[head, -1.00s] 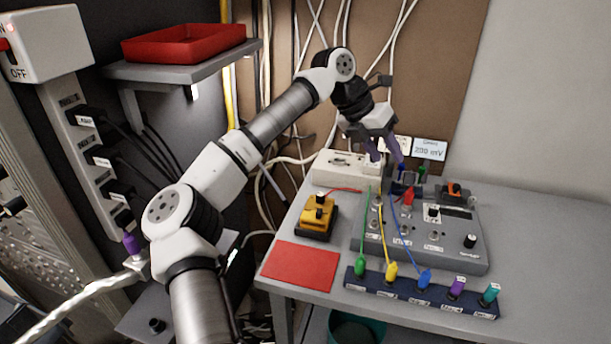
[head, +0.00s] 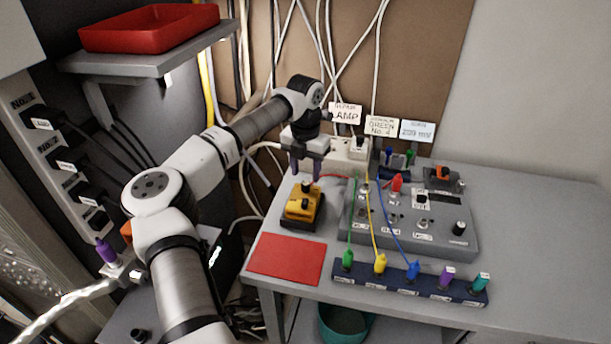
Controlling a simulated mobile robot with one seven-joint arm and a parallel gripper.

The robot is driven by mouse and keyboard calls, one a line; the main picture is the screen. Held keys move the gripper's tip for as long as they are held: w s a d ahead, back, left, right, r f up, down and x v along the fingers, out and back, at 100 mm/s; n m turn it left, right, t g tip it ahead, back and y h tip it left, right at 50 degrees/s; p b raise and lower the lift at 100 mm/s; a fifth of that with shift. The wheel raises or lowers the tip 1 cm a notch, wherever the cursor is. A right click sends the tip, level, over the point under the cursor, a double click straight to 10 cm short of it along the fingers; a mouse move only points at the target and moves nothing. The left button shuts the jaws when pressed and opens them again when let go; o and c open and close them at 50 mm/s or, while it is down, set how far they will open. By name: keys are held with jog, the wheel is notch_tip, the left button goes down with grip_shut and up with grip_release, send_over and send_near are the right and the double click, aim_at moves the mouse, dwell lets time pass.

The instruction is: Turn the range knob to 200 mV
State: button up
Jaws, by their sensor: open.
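A grey control panel (head: 440,243) lies on the table at the right. It carries a black knob (head: 459,228) at its front right corner and another dark knob (head: 421,197) with a white label near its middle. The labels are too small to read, so I cannot tell which is the range knob. A card (head: 418,131) behind the panel appears to read "200 mV". My gripper (head: 307,170) points down above the back of the yellow box (head: 303,206), left of the panel. It is open with nothing between its fingers.
Green, yellow and blue cables run from the panel to a dark plug strip (head: 387,286) in front. A red mat (head: 286,259) lies at the front left. A white power strip (head: 350,157) stands behind. The table's right side is clear.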

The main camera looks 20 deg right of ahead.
aim_at(306, 183)
jog(key=shift+f, duration=1.75)
grip_shut()
